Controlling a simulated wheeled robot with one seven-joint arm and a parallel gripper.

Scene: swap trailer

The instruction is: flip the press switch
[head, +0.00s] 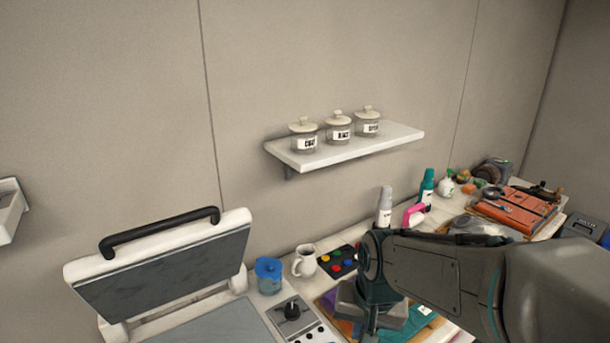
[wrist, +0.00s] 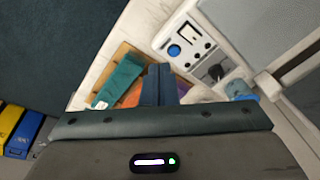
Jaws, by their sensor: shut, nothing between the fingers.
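The press (head: 160,265) stands at the lower left in the head view with its lid raised on a black handle. Its control panel (head: 312,323) has a dark plate with a black knob (head: 291,309) and several small dark buttons. In the wrist view the panel (wrist: 187,28) is at the upper middle, with a round blue part (wrist: 174,50), small dark buttons and the black knob (wrist: 215,72). I cannot tell which of these is the switch. My gripper (wrist: 160,82) is shut and empty, apart from the panel; in the head view it is right of it, its fingertips not clear.
A blue cup (head: 268,276), a white mug (head: 304,260) and a black pad with coloured buttons (head: 338,261) stand behind the panel. Bottles (head: 385,205) and an orange case (head: 515,208) fill the bench to the right. A shelf (head: 345,150) with jars hangs above.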

